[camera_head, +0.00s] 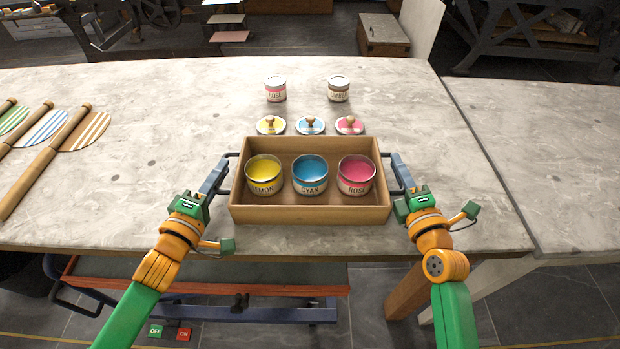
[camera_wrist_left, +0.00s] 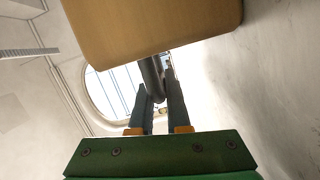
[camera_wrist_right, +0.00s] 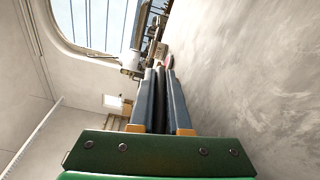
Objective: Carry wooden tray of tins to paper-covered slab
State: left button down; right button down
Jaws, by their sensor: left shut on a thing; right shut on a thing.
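The wooden tray (camera_head: 310,215) sits at the front of the stone-topped table, or just above it; I cannot tell which. It holds three open tins: yellow "LEMON" (camera_head: 263,175), blue "CYAN" (camera_head: 310,176) and pink "ROSE" (camera_head: 355,176). My left gripper (camera_head: 222,172) is shut on the dark handle at the tray's left end; the handle between the fingers also shows in the left wrist view (camera_wrist_left: 153,75). My right gripper (camera_head: 397,172) is shut on the handle at the right end. In the right wrist view its fingers (camera_wrist_right: 160,85) lie close together. No paper-covered slab is clearly identifiable.
Three round lids with knobs, yellow (camera_head: 271,125), blue (camera_head: 311,125) and pink (camera_head: 350,125), lie behind the tray. Two closed tins (camera_head: 275,90) (camera_head: 339,90) stand farther back. Striped paddles (camera_head: 45,150) lie at left. A second table (camera_head: 555,150) adjoins at right, its top clear.

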pick_arm(q)
jog(key=shift+r, duration=0.1)
pick_arm(e)
jog(key=shift+r, duration=0.15)
dwell(0.6)
